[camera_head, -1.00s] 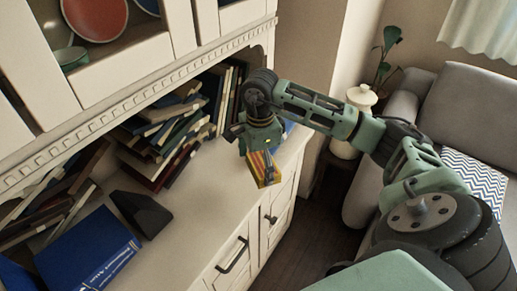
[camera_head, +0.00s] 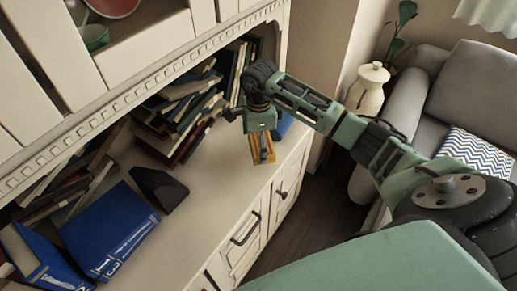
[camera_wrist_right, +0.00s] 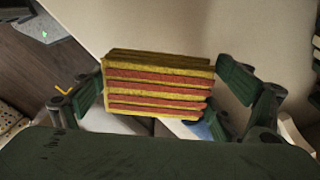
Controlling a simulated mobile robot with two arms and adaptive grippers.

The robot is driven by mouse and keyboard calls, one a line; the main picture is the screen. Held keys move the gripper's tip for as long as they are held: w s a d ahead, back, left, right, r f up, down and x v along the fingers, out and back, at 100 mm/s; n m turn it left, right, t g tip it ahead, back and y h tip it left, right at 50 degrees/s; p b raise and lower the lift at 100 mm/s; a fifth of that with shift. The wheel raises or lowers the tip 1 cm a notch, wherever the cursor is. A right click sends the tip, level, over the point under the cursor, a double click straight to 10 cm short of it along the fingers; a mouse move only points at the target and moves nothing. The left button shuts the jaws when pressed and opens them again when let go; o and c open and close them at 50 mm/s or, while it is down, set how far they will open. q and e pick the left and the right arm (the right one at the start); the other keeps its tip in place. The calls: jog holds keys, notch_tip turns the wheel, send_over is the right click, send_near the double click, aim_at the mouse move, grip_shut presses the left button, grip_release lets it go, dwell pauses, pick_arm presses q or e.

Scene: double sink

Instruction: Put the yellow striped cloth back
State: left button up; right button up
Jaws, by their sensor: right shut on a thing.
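The yellow striped cloth (camera_head: 262,150) is a thick block with yellow and red stripes. My right gripper (camera_head: 261,139) is shut on it, near the front edge of the cabinet's counter toward its far end. In the right wrist view the cloth (camera_wrist_right: 160,88) sits between the two dark fingers, its stripes facing the camera. I cannot tell whether the cloth touches the counter. My left gripper is out of view.
Several leaning books (camera_head: 182,115) fill the shelf behind the counter (camera_head: 195,205). A white lidded jar (camera_head: 367,92) and a grey sofa (camera_head: 455,105) are at right. The counter's middle is clear.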

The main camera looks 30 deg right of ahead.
jog(key=shift+f, duration=0.2)
notch_tip(320, 180, down, 3)
jog(key=shift+f+p, duration=0.15)
jog(key=shift+p, duration=0.5)
jog(key=shift+f, duration=0.3)
jog(key=o, duration=0.9)
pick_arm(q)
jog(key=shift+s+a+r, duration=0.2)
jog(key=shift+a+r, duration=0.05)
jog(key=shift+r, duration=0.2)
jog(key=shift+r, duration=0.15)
